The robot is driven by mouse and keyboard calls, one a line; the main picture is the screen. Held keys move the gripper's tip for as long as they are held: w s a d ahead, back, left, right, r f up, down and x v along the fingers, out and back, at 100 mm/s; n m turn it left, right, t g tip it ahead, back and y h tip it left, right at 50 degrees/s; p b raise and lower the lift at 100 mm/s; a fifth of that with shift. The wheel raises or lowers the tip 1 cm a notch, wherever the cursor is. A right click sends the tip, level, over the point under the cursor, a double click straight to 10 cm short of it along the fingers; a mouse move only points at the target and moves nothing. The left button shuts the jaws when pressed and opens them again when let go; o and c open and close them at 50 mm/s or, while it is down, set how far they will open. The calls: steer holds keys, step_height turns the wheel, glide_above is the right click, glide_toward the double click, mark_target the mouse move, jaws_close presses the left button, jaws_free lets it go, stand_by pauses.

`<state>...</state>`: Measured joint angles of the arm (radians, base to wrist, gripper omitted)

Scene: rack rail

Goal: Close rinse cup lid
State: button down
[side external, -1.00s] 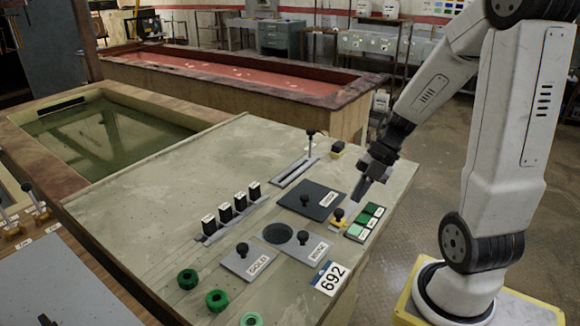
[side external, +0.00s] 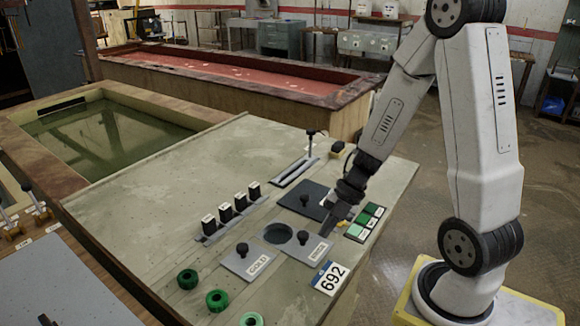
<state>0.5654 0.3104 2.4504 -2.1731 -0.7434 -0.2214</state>
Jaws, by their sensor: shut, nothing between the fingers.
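The rinse lid (side external: 309,250) is a grey square plate with a black knob (side external: 303,237) and a label that seems to read RINSE. It lies flat on the sloped panel, to the right of a round dark cup opening (side external: 278,234), which is uncovered. My gripper (side external: 326,232) is shut and empty. It points down just right of the knob, above the right part of the lid; I cannot tell whether it touches. A similar lid marked GOLD (side external: 248,263) lies left of the opening.
A dark plate with a knob (side external: 313,196) lies behind, and a green-tile block (side external: 365,221) stands right of my gripper. Several black switches (side external: 231,211), green knobs (side external: 217,300) and a slider lever (side external: 311,140) occupy the panel. Its upper left is clear.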

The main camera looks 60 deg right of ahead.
steer(key=shift+w+a+f, duration=0.15)
steer(key=shift+w+a, duration=0.25)
steer(key=shift+w, duration=0.35)
steer(key=shift+w, duration=0.15)
steer(key=w, duration=0.9)
steer(key=shift+w, duration=0.1)
steer(key=shift+d, duration=0.1)
steer(key=s+d+r, duration=0.6)
steer(key=r, duration=0.3)
steer(key=shift+s+d, duration=0.15)
steer(key=shift+d, duration=0.25)
steer(key=shift+a, duration=0.1)
